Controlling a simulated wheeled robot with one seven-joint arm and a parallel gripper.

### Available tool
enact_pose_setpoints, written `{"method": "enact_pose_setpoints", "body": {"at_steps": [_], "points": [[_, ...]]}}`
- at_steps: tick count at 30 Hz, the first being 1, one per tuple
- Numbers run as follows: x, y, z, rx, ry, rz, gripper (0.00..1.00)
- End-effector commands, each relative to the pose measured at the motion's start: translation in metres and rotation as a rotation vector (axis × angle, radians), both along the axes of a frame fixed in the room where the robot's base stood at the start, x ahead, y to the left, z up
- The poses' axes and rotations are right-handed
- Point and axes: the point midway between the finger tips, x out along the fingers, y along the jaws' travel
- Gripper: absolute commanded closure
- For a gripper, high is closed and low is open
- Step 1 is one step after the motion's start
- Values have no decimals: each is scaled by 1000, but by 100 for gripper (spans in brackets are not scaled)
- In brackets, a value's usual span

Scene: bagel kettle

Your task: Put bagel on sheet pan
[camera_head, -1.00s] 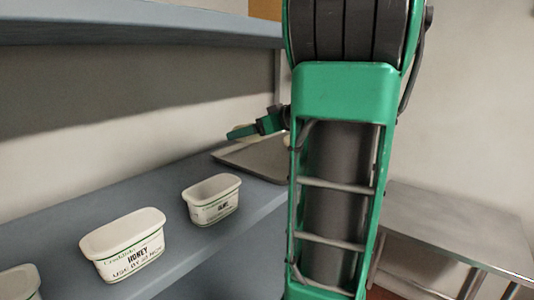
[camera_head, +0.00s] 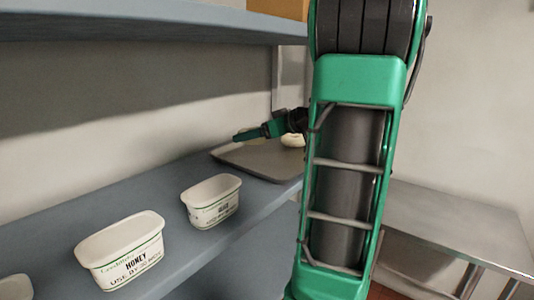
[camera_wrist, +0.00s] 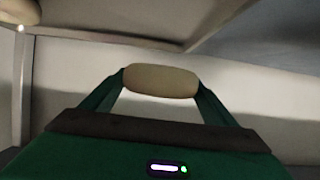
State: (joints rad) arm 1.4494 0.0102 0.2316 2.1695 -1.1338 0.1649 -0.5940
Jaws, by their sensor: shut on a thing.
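A tan bagel (camera_wrist: 161,80) is held between the two green fingers of my gripper (camera_wrist: 160,82) in the wrist view. In the head view my gripper (camera_head: 246,134) reaches left over the back left part of the grey sheet pan (camera_head: 262,160). I cannot clearly make out the held bagel there. A pale round thing, apparently another bagel (camera_head: 293,140), shows at the back right of the pan, partly hidden by my arm. The pan lies on the blue-grey shelf, its right end covered by my arm. Contact between the held bagel and the pan cannot be seen.
Another tub is cut off at lower left. An upper shelf (camera_head: 150,22) hangs above. A metal table (camera_head: 455,235) stands at right.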

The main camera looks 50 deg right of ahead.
Motion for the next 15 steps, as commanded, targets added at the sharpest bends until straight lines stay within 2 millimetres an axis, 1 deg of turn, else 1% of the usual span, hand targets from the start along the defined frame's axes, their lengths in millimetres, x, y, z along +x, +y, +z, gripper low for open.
{"method": "enact_pose_setpoints", "body": {"at_steps": [1, 3, 9, 12, 15], "points": [[1, -10, -6, 4, -1, -2, 44], [2, -23, -14, 4, -1, -3, 44], [6, -54, -32, 2, -1, -2, 44], [7, -64, -39, 1, 0, 0, 44], [8, -69, -41, -1, 0, -1, 44]]}}
